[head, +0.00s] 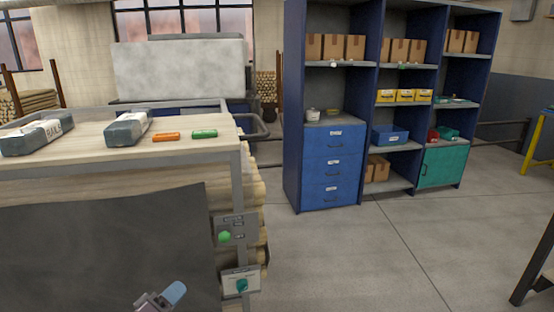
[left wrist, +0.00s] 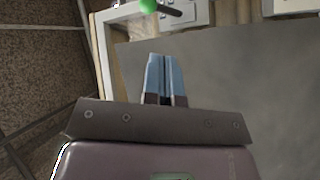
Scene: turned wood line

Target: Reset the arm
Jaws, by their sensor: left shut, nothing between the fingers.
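My left gripper (head: 174,294) shows at the bottom of the head view, in front of a dark grey panel (head: 110,240) on the front of the workbench. Its blue fingers stand together in the left wrist view (left wrist: 166,62), shut with nothing between them. It is below and left of a control box with a green button (head: 224,237) and left of a second box with a teal knob (head: 242,285). A green button (left wrist: 148,6) shows at the top edge of the left wrist view. My right gripper is in neither view.
A blue shelf unit (head: 293,120) with boxes stands behind. The floor (head: 400,250) to the right is clear.

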